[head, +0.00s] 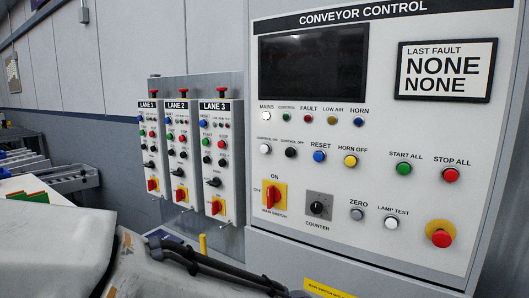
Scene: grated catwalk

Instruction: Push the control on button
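The control on button (265,149) is a small round white button at the left end of the upper button row on the conveyor control panel (380,240). Its label stands just above it. The black control off button (290,152) is directly to its right. Above them, the control lamp (287,118) is green and looks dim, while the mains lamp (266,116) is bright white. Nothing touches or covers the control on button. Worn grey arm parts of mine, with black cables, fill the lower left. No gripper fingers show in the head view.
The red main switch (272,196) on its yellow plate is below the button. A blue reset button (319,156) and an emergency stop (440,234) are farther right. Lane boxes (217,180) with protruding switches stand left of the panel. The space before the panel's upper half looks clear.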

